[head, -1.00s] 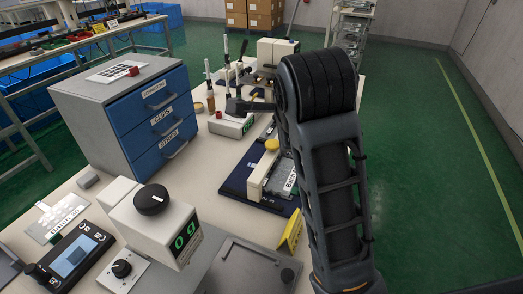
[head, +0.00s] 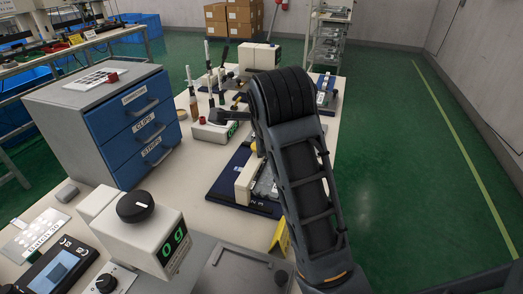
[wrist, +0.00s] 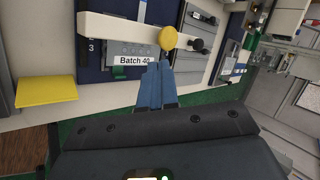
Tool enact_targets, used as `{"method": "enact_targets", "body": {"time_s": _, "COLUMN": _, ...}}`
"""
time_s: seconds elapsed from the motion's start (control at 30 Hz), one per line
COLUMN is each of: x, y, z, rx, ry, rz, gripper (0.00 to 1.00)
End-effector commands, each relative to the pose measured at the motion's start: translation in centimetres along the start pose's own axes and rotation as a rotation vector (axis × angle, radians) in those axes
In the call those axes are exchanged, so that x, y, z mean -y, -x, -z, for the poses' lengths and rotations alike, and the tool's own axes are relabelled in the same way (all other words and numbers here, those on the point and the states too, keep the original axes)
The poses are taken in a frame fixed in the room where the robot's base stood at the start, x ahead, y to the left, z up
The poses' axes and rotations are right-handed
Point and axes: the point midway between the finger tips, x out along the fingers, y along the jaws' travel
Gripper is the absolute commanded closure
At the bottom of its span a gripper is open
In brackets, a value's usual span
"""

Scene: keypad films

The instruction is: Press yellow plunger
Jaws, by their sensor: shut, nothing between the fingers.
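A plate labelled "Batch 40" (wrist: 132,60) lies left of the fingertips. In the head view my arm hides most of the plunger, and the cream bar (head: 247,180) shows beside the arm.
A yellow folded sign (head: 281,237) stands at the table's front; a yellow panel (wrist: 46,91) shows in the wrist view. A blue drawer cabinet (head: 140,122) and a scale (head: 145,235) stand to the left. A small device (head: 214,132) with a red knob sits behind the base.

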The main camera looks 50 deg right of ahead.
Motion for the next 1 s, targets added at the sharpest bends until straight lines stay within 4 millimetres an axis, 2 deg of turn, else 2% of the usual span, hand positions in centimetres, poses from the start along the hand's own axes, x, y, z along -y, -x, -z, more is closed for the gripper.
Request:
{"method": "enact_targets", "body": {"time_s": 0.2, "x": -0.1, "y": -4.2, "z": 0.1, "rx": -0.002, "ry": 0.0, "rz": -0.004, "gripper": 1.0}}
{"method": "enact_targets", "body": {"time_s": 0.4, "x": 0.0, "y": -6.6, "z": 0.1, "rx": -0.001, "ry": -0.001, "rz": -0.002, "gripper": 1.0}}
{"method": "enact_targets", "body": {"time_s": 0.53, "x": 0.0, "y": -7.4, "z": 0.1, "rx": 0.0, "ry": -0.001, "rz": -0.001, "gripper": 1.0}}
{"method": "enact_targets", "body": {"time_s": 1.0, "x": -0.3, "y": -8.1, "z": 0.1, "rx": 0.0, "ry": -0.001, "rz": -0.001, "gripper": 1.0}}
